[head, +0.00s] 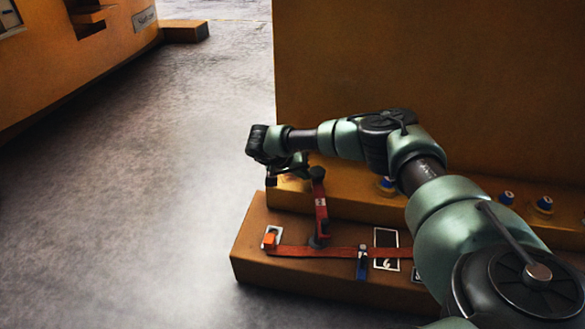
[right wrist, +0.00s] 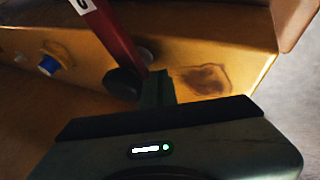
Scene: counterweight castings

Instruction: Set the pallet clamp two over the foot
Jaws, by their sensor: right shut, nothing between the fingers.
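A red clamp arm (head: 321,212) with a small white label stands at the left part of the brown pallet block (head: 300,280). Its lower end meets a dark round base on the block. The right wrist view shows a red bar (right wrist: 112,35) with a white label and a dark round pad at its end, close to my fingers. The yellow casting foot (head: 360,205) is a ledge behind the block. My right gripper (head: 272,178) is shut and empty, left of the clamp's upper end. Its closed fingertips (right wrist: 160,82) show beside the red bar; I cannot tell whether they touch.
A red strap (head: 320,252) with a blue buckle (head: 362,262) lies along the block. Blue-capped bolts (head: 507,198) stand on the foot. A tall orange casting wall (head: 430,80) rises behind. The floor (head: 130,180) at left is clear, with another orange body (head: 80,50) beyond.

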